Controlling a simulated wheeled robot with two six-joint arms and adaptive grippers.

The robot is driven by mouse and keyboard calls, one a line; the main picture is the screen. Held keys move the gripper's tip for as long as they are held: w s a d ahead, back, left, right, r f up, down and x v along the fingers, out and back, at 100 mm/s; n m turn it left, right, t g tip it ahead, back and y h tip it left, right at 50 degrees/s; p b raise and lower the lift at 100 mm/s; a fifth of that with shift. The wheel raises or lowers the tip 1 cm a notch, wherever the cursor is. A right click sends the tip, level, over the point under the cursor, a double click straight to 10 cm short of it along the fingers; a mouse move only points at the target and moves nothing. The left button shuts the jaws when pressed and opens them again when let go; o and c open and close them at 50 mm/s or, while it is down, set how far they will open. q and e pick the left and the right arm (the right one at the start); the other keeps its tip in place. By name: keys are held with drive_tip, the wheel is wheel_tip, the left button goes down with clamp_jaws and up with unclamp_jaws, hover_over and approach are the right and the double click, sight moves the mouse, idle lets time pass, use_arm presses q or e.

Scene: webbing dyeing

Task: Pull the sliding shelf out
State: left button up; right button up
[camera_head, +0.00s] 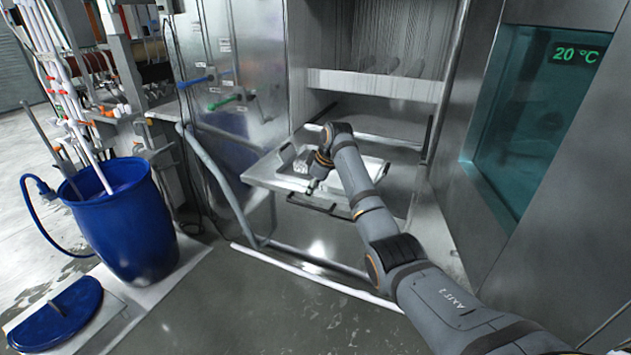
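The sliding shelf (262,176) is a grey metal shelf low in the opening of the steel machine, with its front edge towards me. A dark bar handle (331,211) runs along its front. My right arm reaches in from the lower right, over the shelf. My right gripper (312,187) points down near the shelf's front edge, just above and behind the handle. The fingers are small and partly hidden by the wrist, so I cannot tell if they are open or touch anything. My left gripper is not in view.
A light tray (375,168) lies on the shelf, partly behind my arm. A blue barrel (133,225) with tubes stands left, its blue lid (55,315) on the floor. A window (530,110) reading 20 °C is at right. The wet floor (260,310) in front is clear.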

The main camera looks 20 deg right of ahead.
drive_tip(key=v, duration=0.4)
drive_tip(key=shift+s+r, duration=0.1)
drive_tip(key=shift+r, duration=0.1)
